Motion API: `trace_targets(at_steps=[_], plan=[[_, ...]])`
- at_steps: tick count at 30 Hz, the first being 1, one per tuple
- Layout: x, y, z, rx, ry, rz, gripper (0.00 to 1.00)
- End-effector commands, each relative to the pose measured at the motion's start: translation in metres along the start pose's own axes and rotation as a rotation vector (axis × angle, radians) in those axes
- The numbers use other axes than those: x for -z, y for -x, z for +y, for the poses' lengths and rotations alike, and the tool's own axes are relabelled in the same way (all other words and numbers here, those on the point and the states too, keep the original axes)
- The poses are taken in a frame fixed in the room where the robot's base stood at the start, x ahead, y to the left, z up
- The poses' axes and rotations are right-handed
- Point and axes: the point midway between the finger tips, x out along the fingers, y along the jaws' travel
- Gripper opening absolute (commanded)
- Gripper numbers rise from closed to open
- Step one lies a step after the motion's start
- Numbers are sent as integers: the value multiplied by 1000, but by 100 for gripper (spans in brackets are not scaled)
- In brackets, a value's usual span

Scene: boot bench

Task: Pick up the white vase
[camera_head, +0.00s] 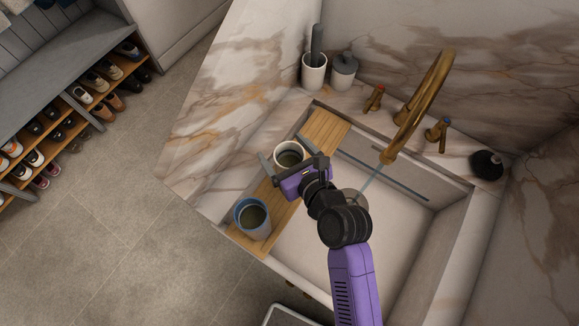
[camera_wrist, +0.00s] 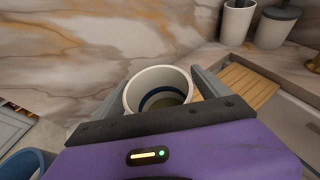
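The white vase (camera_head: 288,148) stands upright on the wooden board across the sink, with a dark band inside its mouth. It also shows in the wrist view (camera_wrist: 157,82). My gripper (camera_head: 291,162) is open, with one grey finger on each side of the vase. In the wrist view the fingers stand left and right of the vase, with the purple gripper body covering its near lower part. Whether either finger touches the vase I cannot tell.
A blue-rimmed cup (camera_head: 251,217) stands on the near end of the wooden board (camera_head: 325,130). A brass faucet (camera_head: 420,100) rises at the back. A brush holder (camera_head: 314,72) and a lidded jar (camera_head: 343,70) stand behind. A dark round object (camera_head: 487,165) sits at the right.

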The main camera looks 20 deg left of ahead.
Motion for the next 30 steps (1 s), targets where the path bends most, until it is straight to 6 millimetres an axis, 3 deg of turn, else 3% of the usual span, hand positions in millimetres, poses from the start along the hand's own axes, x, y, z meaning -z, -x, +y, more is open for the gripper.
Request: trace_targets(at_steps=[2, 13, 24, 30], plan=[[0, 0, 0, 0, 0, 0, 72], [0, 0, 0, 0, 0, 0, 0], [-4, 1, 0, 1, 1, -4, 0], [-18, 7, 0, 0, 1, -6, 0]])
